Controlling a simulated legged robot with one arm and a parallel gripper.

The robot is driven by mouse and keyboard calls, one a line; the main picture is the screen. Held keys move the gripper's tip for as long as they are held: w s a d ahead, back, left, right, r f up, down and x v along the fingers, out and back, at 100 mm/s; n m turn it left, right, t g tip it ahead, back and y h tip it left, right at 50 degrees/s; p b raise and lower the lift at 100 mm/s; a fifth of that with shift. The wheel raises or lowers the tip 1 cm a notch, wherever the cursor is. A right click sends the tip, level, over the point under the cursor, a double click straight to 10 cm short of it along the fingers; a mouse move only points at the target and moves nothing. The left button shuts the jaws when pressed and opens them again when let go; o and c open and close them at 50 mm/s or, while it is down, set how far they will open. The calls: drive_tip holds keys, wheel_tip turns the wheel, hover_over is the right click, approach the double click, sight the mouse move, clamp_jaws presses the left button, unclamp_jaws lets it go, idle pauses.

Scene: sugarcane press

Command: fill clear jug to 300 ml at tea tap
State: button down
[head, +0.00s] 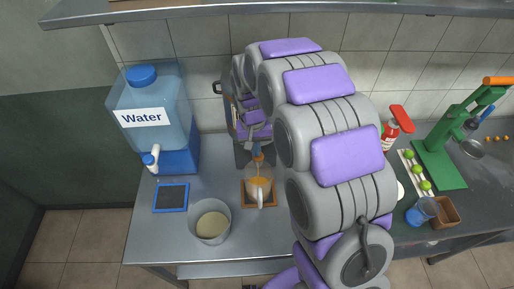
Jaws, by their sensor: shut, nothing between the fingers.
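The clear jug (266,187) stands upright on a brown square mat (247,203) in the middle of the counter, its pale handle toward me. Amber liquid shows inside it; the level marks are too small to read. A small orange-brown and blue part, apparently the tea tap (257,153), is just above the jug's mouth. A dark tea urn (229,112) stands behind, mostly hidden by my arm. My gripper (256,136) is shut and empty, above the jug by the tap. Its fingertips are hard to make out, and I cannot tell whether it touches the tap.
A blue water dispenser (178,115) stands left, with a blue-framed dark mat (171,198) before it. A grey pot (210,222) with pale contents sits left of the jug. Right are a green press (438,160), a red-capped bottle (391,133), limes (419,171) and a blue cup (421,211).

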drive_tip(key=shift+s+f, duration=0.35)
drive_tip(key=shift+f, duration=0.05)
wheel_tip(320, 180, up, 15)
drive_tip(key=w+p, duration=0.1)
drive_tip(key=p, duration=0.1)
drive_tip(key=shift+w+a+f+p, duration=0.2)
drive_tip(key=shift+w+p, duration=0.05)
drive_tip(key=shift+p, duration=0.15)
drive_tip(key=shift+a, duration=0.35)
drive_tip(key=shift+s, duration=0.1)
drive_tip(key=s+d+f+b, duration=0.1)
drive_tip(key=s+d, duration=0.2)
drive_tip(key=s, duration=0.8)
drive_tip(key=s+d+f+b, duration=0.1)
drive_tip(key=s+d, duration=0.3)
drive_tip(key=s, duration=0.7)
drive_tip(key=s+d+f+g+b, duration=0.1)
drive_tip(key=s+d, duration=0.3)
drive_tip(key=s, duration=0.7)
drive_tip(key=shift+s+y+b, duration=0.3)
drive_tip(key=shift+s+b, duration=0.05)
drive_tip(key=shift+b, duration=0.1)
